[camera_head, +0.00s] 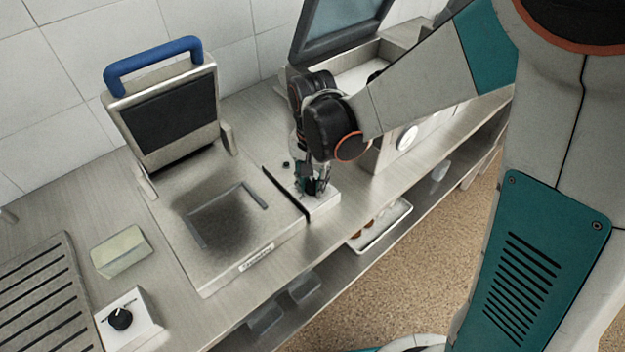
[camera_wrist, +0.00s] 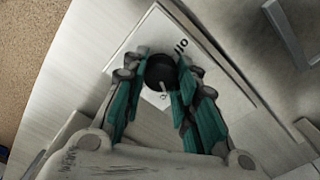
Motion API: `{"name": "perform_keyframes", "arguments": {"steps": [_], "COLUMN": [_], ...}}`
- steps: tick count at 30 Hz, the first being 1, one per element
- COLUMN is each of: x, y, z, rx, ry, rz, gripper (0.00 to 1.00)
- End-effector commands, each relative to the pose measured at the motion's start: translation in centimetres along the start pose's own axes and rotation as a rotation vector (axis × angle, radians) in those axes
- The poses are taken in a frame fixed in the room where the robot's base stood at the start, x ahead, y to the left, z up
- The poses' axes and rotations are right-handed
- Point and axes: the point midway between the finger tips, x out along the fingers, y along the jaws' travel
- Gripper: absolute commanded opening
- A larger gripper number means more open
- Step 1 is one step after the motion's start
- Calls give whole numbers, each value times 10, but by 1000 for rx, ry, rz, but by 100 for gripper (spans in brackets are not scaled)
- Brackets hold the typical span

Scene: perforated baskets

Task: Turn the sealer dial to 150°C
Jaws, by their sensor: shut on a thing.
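A round black dial (camera_wrist: 160,69) sits on a pale control panel (camera_wrist: 203,78) and shows between the teal fingers in the wrist view. A light pointer mark is on the dial's side towards my palm. The other scale marks are hidden or too small to read.
Another white box with a black knob (camera_head: 120,318) is at the lower left, near a pale block (camera_head: 121,250) and a slotted rack (camera_head: 45,300). An open-lidded machine (camera_head: 340,30) stands behind my gripper. A shelf with a tray (camera_head: 381,226) is below the counter.

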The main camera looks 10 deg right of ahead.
Motion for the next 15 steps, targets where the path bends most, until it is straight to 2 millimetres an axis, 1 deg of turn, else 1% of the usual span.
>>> {"name": "perform_keyframes", "arguments": {"steps": [6, 15], "x": [0, 0], "y": [0, 0], "z": [0, 0], "rx": [37, 42], "ry": [1, 1], "rz": [0, 0], "gripper": [3, 3]}}
